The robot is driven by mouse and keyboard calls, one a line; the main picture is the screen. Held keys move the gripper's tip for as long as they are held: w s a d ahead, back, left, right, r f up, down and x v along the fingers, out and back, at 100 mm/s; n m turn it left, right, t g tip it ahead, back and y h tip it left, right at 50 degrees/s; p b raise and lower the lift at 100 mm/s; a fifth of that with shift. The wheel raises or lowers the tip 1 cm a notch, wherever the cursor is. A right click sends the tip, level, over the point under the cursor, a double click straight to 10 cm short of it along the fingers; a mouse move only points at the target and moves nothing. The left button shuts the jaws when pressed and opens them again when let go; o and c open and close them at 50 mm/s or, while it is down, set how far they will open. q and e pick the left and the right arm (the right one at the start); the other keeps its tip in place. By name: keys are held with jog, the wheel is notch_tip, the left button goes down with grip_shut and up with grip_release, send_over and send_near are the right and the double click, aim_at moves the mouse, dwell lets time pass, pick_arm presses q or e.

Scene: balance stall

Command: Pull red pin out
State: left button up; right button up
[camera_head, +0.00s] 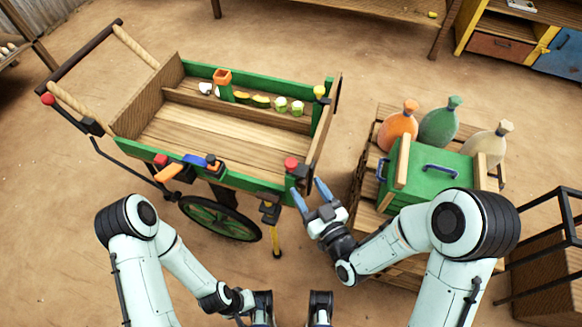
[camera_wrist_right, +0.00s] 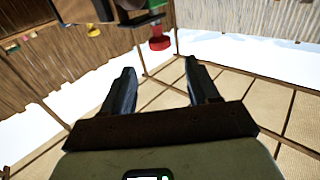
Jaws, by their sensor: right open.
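A red-topped pin (camera_head: 290,163) stands at the near right corner of the green-edged wooden cart (camera_head: 250,178). In the right wrist view a red knob (camera_wrist_right: 159,40) shows beyond the fingertips, a little above the gap between them. My right gripper (camera_head: 309,191) is open and empty, with its blue-grey fingers just below and right of that corner. In the wrist view its two fingers (camera_wrist_right: 158,82) stand apart with nothing between them. My left arm comes in at lower left; its gripper is not clear among the dark parts at the bottom edge.
Other red knobs sit on the cart's near edge (camera_head: 161,160) and at its handle (camera_head: 47,98). A green box (camera_head: 432,172) and several tied sacks (camera_head: 439,122) stand on a wooden crate to the right. Open dirt floor lies between cart and crate.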

aim_at(294, 167)
jog(key=x, duration=1)
jog(key=shift+r, duration=0.1)
jog(key=shift+c, duration=0.2)
